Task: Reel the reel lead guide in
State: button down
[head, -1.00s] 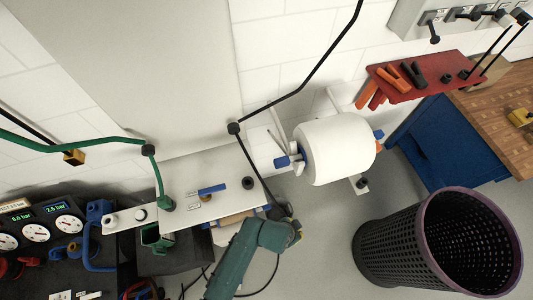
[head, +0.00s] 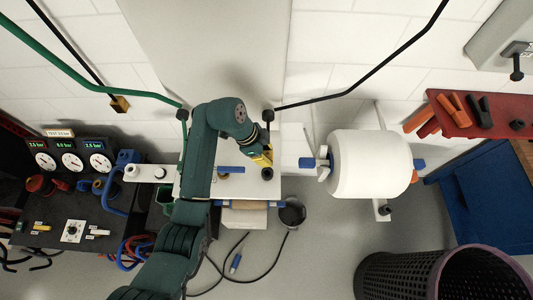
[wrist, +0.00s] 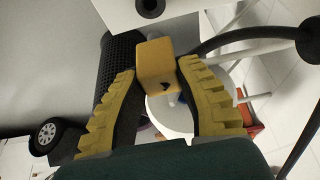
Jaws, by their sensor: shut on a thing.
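My gripper (wrist: 159,72) has its ribbed yellow fingers closed on a tan-yellow block, which I take for the reel lead guide (wrist: 155,52). A black lead (wrist: 235,36) runs from the right towards this block in the wrist view. In the head view my gripper (head: 262,157) is just below a black knob (head: 268,114), where a black line (head: 365,78) comes down from the upper right. The guide cannot be told apart from the yellow fingers there.
A white roll (head: 370,164) with blue ends is right of my gripper. A mesh bin (head: 395,275) stands at lower right, below a red shelf (head: 470,112). A gauge panel (head: 72,160) is at left. A yellow block (head: 120,104) hangs on another black line.

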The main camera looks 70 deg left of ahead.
jog(key=shift+r, duration=0.1)
jog(key=shift+f+b, duration=1.65)
jog(key=shift+f, duration=1.35)
jog(key=shift+f, duration=0.15)
jog(key=shift+f+b, duration=0.9)
jog(key=shift+f, duration=0.9)
jog(key=c, duration=0.7)
grip_release()
jog(key=shift+r, duration=0.1)
jog(key=v, duration=1.2)
